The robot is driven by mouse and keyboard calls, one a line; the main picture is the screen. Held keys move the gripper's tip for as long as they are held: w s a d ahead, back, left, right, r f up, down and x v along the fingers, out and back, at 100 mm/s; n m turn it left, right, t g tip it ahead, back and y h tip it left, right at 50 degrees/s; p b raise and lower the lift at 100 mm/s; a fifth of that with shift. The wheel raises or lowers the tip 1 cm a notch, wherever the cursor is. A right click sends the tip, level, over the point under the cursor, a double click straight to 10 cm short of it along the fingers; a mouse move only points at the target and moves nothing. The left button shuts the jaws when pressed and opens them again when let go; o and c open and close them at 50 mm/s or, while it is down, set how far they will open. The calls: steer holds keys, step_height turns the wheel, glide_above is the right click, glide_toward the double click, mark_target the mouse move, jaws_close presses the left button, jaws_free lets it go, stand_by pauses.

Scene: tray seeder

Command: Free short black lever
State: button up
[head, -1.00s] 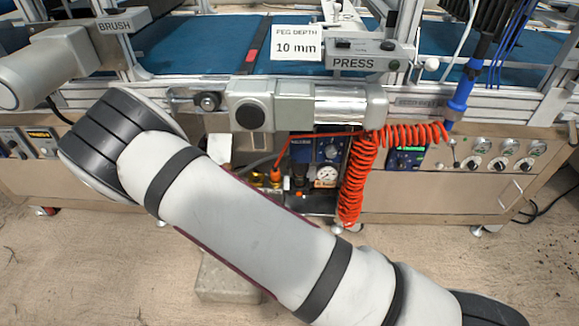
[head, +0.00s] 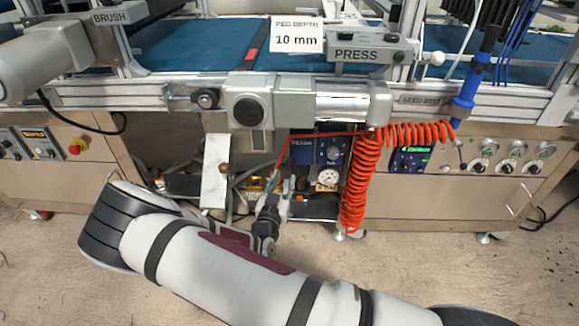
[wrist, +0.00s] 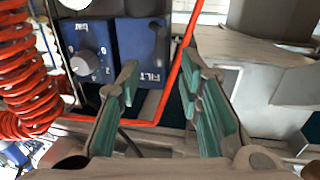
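I cannot pick out the short black lever for certain in either view. My gripper (head: 279,186) is in front of the opening under the machine, where pneumatic fittings sit, and its body hides some of them. In the wrist view my gripper (wrist: 160,78) has its two teal-padded fingers apart with nothing held between them. A thin red tube (wrist: 171,85) runs through the gap between the fingers as seen there, at a depth I cannot tell. A blue box (wrist: 142,52) marked with FILT letters stands beyond the fingers.
A coiled red hose (head: 354,180) hangs right of my gripper and fills the left of the wrist view. A round gauge (head: 328,178) and a blue regulator unit (head: 331,151) sit behind. A pale upright plate (head: 215,170) stands left. The grey press cylinder (head: 345,100) overhangs above.

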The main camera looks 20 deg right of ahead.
mark_target(289, 165)
steer(key=b+x, duration=0.2)
steer(key=x, duration=0.6)
steer(key=shift+w+d, duration=0.15)
steer(key=shift+w, duration=0.05)
steer(key=shift+c, duration=0.5)
